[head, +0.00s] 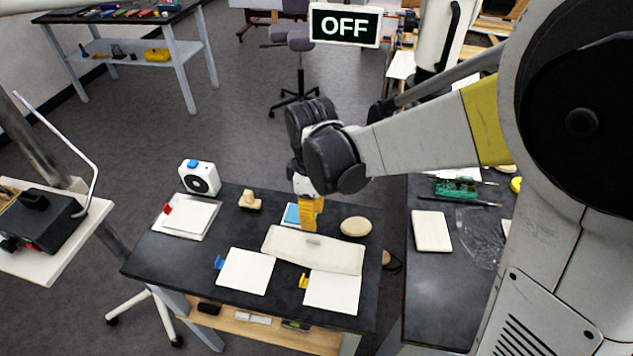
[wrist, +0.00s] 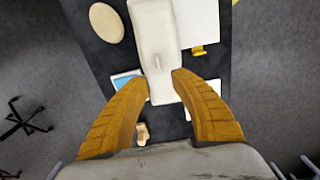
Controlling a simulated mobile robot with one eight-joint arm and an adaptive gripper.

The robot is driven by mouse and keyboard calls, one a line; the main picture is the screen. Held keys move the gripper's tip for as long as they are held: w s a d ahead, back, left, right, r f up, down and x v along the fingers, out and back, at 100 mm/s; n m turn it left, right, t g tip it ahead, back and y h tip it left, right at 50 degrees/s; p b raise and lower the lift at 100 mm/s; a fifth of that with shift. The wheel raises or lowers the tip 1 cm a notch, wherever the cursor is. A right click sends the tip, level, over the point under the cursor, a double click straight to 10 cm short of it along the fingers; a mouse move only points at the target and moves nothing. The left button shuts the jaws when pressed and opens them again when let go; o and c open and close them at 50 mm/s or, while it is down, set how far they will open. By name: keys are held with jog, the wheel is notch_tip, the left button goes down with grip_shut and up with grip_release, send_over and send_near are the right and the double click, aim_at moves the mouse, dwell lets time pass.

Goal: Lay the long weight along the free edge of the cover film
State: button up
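A long cream slab (head: 285,244), which looks like the long weight, lies across the front table with a small raised knob in its middle. In the wrist view the slab (wrist: 152,25) lies below and between my yellow fingers. My gripper (head: 308,224) is open and empty, its fingers spread on either side of the slab in the wrist view (wrist: 162,82). It is over the slab's far side; the height gap is unclear. A crinkled clear film (head: 482,238) on the right table may be the cover film; my arm partly hides that table.
White pads with blue (head: 246,272), yellow (head: 332,294) and red (head: 190,219) tabs lie around the slab. An oval tan block (head: 356,227), a wooden stamp-like piece (head: 250,201) and a white boxed device (head: 199,178) stand nearby. An OFF sign (head: 345,25) shows behind.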

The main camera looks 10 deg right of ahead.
jog(key=b, duration=0.2)
send_over(313, 239)
jog(key=f, duration=0.4)
jog(key=shift+s+d+f, duration=0.15)
jog(key=shift+s+f, duration=0.1)
jog(key=f, duration=0.2)
jog(key=f+b, duration=0.1)
jog(key=f, duration=0.1)
jog(key=f+b, duration=0.1)
jog(key=f, duration=0.1)
jog(key=shift+w+f, duration=0.1)
jog(key=shift+w, duration=0.25)
grip_shut()
